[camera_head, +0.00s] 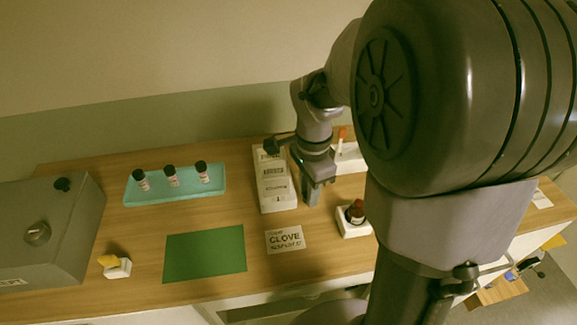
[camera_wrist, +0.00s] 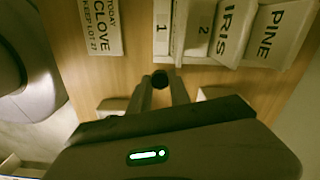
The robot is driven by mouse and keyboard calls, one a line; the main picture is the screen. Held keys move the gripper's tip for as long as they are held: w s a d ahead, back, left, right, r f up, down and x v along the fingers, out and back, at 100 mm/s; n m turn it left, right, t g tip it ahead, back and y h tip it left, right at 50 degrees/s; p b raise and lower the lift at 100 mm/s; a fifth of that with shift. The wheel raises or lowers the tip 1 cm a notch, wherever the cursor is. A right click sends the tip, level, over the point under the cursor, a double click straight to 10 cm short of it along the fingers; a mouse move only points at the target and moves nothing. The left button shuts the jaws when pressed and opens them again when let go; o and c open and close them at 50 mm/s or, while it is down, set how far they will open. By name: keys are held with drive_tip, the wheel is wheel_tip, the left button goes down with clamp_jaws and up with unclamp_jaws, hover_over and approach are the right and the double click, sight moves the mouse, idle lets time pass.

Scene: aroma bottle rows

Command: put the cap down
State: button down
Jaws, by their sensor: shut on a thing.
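My gripper (camera_head: 311,200) points down over the wooden table, just right of the white stepped rack. In the wrist view, its two fingers (camera_wrist: 160,88) are shut on a small round black cap (camera_wrist: 160,78) at their tips.
The white rack (camera_head: 277,207), labelled 1, 2, IRIS and PINE, stands beside my gripper. A CLOVE card (camera_head: 285,240), a green mat (camera_head: 205,255) and a teal tray (camera_head: 213,194) with three black-capped bottles (camera_head: 171,176) lie left.

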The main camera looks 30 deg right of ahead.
drive_tip(key=shift+f, duration=0.75)
drive_tip(key=shift+r, duration=0.15)
drive_tip(key=c, duration=1.6)
unclamp_jaws()
drive_tip(key=shift+f, duration=0.2)
drive_tip(key=o, duration=0.4)
